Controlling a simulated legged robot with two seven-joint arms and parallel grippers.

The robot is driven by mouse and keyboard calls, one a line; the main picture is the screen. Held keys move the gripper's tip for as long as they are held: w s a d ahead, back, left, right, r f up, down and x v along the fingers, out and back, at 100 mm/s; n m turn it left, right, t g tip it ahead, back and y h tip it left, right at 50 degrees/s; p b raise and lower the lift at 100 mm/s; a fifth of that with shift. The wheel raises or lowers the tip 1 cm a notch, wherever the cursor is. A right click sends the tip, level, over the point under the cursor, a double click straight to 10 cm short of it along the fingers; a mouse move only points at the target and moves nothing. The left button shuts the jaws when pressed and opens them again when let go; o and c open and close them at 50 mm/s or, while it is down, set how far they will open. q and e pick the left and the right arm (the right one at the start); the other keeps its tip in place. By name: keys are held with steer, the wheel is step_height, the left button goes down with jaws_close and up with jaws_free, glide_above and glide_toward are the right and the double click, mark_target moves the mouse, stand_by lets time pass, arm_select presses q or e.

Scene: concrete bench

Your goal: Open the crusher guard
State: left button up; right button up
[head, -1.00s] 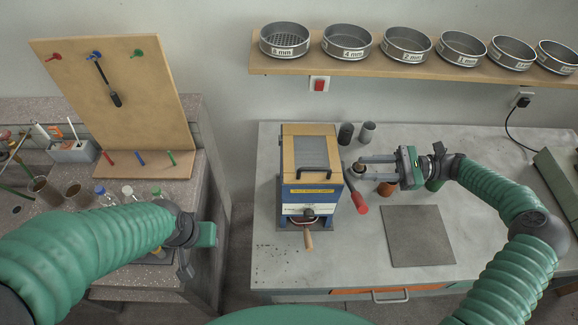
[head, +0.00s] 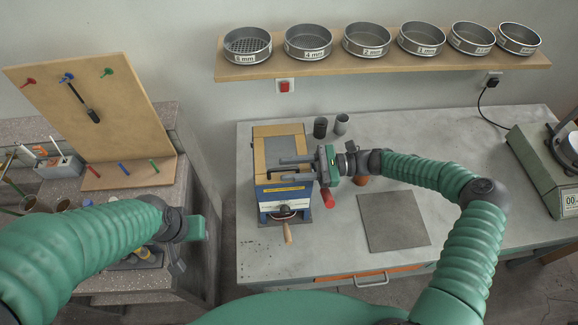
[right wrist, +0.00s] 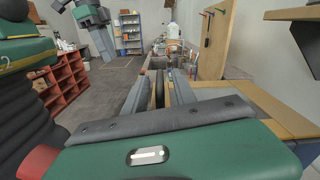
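The crusher (head: 288,195) is a blue and white box with a wooden top on the grey bench. Its guard (head: 279,148), a grey panel in a wooden frame, lies flat and closed on top. My right gripper (head: 276,167) is above the guard's front, its two fingers apart and pointing left at the guard handle's place. The right wrist view shows a dark bar (right wrist: 160,92), seemingly the handle, between the fingers, with gaps beside it. My left gripper (head: 196,230) hangs at the left bench; its fingers are mostly hidden.
A red-handled tool (head: 327,198) lies right of the crusher. Two small cups (head: 341,123) stand behind it. A dark square mat (head: 393,221) lies at front right. A sieve shelf (head: 390,66) hangs above; a scale (head: 550,165) stands far right.

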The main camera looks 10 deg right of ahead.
steer(key=shift+w+d, duration=0.1)
steer(key=shift+d, duration=0.35)
steer(key=shift+c, duration=0.6)
steer(key=shift+d+f, duration=0.1)
steer(key=shift+d, duration=0.1)
steer(key=shift+c, duration=1.1)
steer(key=shift+a, duration=0.2)
steer(key=shift+c, duration=1.3)
steer(key=shift+s+a+r, duration=0.2)
steer(key=shift+a+r, duration=0.05)
steer(key=shift+a, duration=0.45)
jaws_close()
steer(key=shift+a, duration=0.15)
arm_select(q)
steer(key=shift+s+d, duration=0.1)
steer(key=shift+a, duration=0.2)
arm_select(e)
steer(key=shift+w+f, duration=0.1)
steer(key=shift+f, duration=0.1)
